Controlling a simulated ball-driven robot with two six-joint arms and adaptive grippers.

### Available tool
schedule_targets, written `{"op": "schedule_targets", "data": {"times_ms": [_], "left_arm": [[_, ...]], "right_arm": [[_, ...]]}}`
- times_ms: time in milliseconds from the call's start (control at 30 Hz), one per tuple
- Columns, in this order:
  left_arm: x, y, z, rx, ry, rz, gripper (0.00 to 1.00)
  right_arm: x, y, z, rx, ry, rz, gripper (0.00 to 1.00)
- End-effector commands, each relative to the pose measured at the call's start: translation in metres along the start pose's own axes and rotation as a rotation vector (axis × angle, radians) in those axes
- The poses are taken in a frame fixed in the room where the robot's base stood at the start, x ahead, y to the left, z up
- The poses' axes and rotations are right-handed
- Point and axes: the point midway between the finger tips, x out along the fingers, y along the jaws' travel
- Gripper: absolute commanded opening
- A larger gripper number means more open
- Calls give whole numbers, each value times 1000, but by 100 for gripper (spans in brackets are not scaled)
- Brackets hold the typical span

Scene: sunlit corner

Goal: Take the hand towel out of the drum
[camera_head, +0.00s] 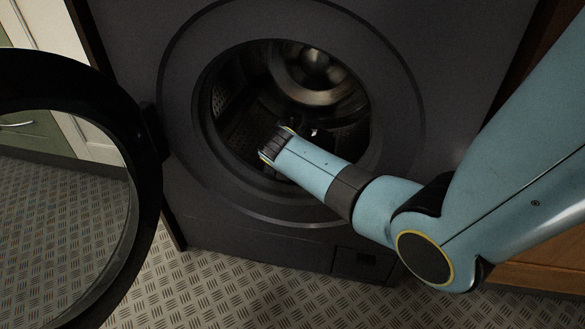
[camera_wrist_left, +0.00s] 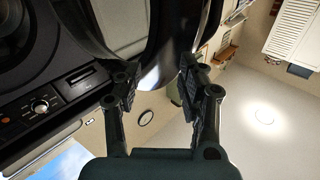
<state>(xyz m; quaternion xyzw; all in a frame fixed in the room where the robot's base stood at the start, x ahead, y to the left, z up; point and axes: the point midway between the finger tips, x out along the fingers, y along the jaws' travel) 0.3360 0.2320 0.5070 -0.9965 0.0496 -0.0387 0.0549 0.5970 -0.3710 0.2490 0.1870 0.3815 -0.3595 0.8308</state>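The dark washing machine's drum (camera_head: 232,82) is open to me in the head view. My right arm comes in from the right, and its wrist end points into the drum opening. My right gripper (camera_head: 262,132) is dark against the drum interior, and its fingers cannot be made out. I cannot make out the hand towel; a tiny pale speck shows beside the wrist. My left gripper (camera_wrist_left: 158,82) shows only in the left wrist view, its two fingers wide apart. The dark curved rim of the door (camera_wrist_left: 172,45) appears beyond and between them; contact cannot be told.
The round door (camera_head: 148,190) stands swung open at the left in the head view. The drum's round front rim (camera_head: 395,100) surrounds my right arm. Patterned metal floor (camera_head: 215,290) lies clear below. A control panel (camera_wrist_left: 45,108) shows in the left wrist view.

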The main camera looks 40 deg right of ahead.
Motion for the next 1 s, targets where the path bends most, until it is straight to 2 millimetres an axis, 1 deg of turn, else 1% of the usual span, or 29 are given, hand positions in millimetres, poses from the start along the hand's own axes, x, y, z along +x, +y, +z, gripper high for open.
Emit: {"op": "schedule_targets", "data": {"times_ms": [67, 767, 800, 1000], "left_arm": [[0, 0, 1, 0, -2, 0, 40], [0, 0, 1, 0, -2, 0, 40], [0, 0, 1, 0, -2, 0, 40], [0, 0, 1, 0, -2, 0, 40]], "right_arm": [[2, 0, 0, 0, 0, -1, 47], [1, 0, -1, 0, 1, -1, 2], [1, 0, -1, 0, 1, -1, 0], [1, 0, -1, -1, 1, -1, 0]]}}
